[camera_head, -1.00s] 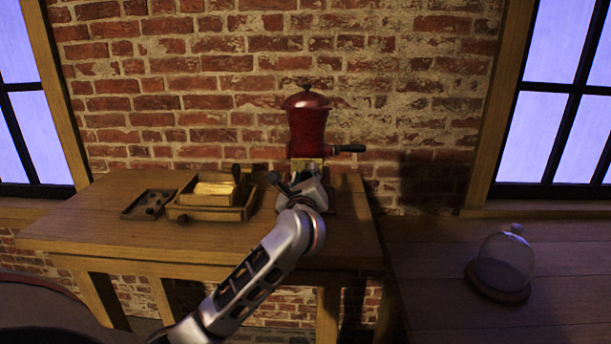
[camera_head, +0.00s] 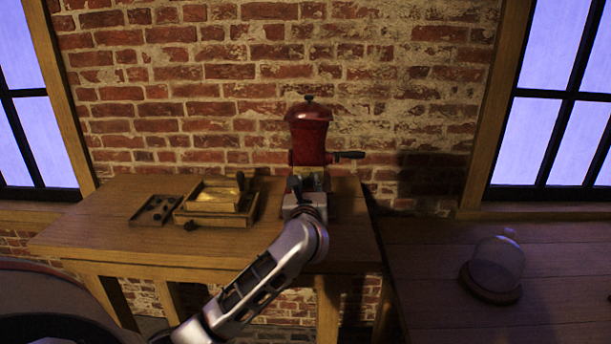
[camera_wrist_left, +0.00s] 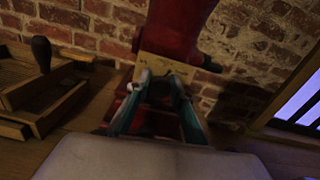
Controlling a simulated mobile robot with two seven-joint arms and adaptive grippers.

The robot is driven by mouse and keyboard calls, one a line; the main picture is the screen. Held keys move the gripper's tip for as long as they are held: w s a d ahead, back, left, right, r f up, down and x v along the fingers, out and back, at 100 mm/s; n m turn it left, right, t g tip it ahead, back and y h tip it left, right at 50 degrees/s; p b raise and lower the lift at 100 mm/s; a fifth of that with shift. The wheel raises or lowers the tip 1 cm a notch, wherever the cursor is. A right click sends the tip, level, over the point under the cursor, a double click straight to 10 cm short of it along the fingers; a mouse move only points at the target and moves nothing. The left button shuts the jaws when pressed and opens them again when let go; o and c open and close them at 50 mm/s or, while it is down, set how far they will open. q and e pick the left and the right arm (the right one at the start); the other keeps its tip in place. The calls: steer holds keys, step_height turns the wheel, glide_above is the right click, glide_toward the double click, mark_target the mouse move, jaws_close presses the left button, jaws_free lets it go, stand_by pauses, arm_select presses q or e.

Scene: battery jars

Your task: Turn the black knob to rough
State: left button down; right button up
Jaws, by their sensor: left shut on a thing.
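A red grinder (camera_head: 308,140) with a domed lid stands at the back of the wooden table. A pale brass plate on its front shows in the left wrist view (camera_wrist_left: 166,68). My left gripper (camera_head: 306,188) is in front of this plate, below the red body. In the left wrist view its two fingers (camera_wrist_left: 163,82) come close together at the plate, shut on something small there. This fits the black knob, but the fingers and shadow hide it, so its setting cannot be read. My right gripper is not in view.
A black-ended crank (camera_head: 350,154) sticks out right of the grinder. Left on the table are a wooden box (camera_head: 218,216) and a small dark tray (camera_head: 155,209). A glass dome (camera_head: 497,262) stands on the right-hand table, which is otherwise mostly clear.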

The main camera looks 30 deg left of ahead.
arm_select(q)
steer(key=m+p, duration=0.5)
steer(key=shift+d+p, duration=0.1)
steer(key=shift+p, duration=0.2)
steer(key=shift+m, duration=0.4)
steer(key=shift+m+p, duration=0.4)
steer(key=shift+p, duration=0.25)
steer(key=shift+f+m, duration=0.1)
steer(key=shift+m, duration=0.2)
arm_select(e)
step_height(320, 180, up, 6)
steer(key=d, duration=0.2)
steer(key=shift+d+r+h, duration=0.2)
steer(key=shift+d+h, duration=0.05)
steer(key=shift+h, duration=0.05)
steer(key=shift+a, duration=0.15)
arm_select(q)
steer(key=c, duration=1.8)
jaws_free()
steer(key=shift+o, duration=0.2)
